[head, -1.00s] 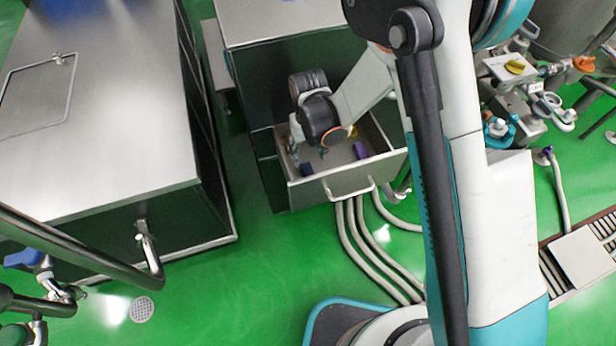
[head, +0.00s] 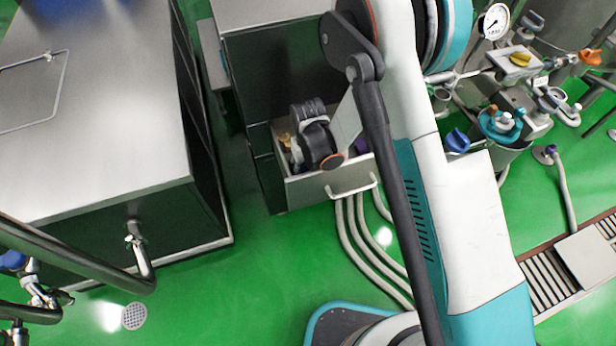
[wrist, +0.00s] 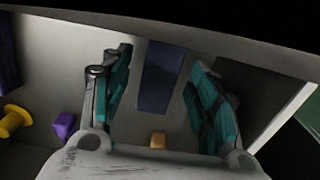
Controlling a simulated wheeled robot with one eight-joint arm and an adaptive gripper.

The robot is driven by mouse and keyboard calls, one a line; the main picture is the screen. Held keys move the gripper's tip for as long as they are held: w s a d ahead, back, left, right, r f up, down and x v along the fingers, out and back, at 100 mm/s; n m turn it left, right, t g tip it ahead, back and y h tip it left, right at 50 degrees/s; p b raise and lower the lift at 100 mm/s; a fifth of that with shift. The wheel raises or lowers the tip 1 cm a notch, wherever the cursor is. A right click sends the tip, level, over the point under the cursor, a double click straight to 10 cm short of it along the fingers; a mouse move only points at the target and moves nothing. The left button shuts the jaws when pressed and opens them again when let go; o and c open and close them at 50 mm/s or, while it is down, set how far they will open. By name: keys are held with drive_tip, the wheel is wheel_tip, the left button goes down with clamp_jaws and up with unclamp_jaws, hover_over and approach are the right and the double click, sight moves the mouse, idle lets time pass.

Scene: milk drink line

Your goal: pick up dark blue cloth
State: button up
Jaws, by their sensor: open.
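The dark blue cloth (wrist: 160,78) shows in the wrist view as a folded strip in the drawer (wrist: 65,55). It lies between the two teal fingers of my gripper (wrist: 160,60), with a gap on each side. My gripper is open and holds nothing. In the head view my gripper (head: 299,160) is down inside the open drawer (head: 322,184), at its left part. The cloth is hidden there behind the gripper and wrist. I cannot tell how far the fingertips are from the drawer floor.
A small purple block (wrist: 64,125), a yellow spool-shaped thing (wrist: 15,121) and a small orange-yellow block (wrist: 157,140) are also in the drawer. The drawer walls stand close around my gripper. The drawer's handle (head: 352,187) faces the green floor. A steel cabinet (head: 110,110) stands left.

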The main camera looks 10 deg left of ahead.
drive_tip(key=c, duration=1.1)
drive_tip(key=shift+r, duration=0.1)
wheel_tip(320, 180, up, 20)
drive_tip(key=p, duration=0.7)
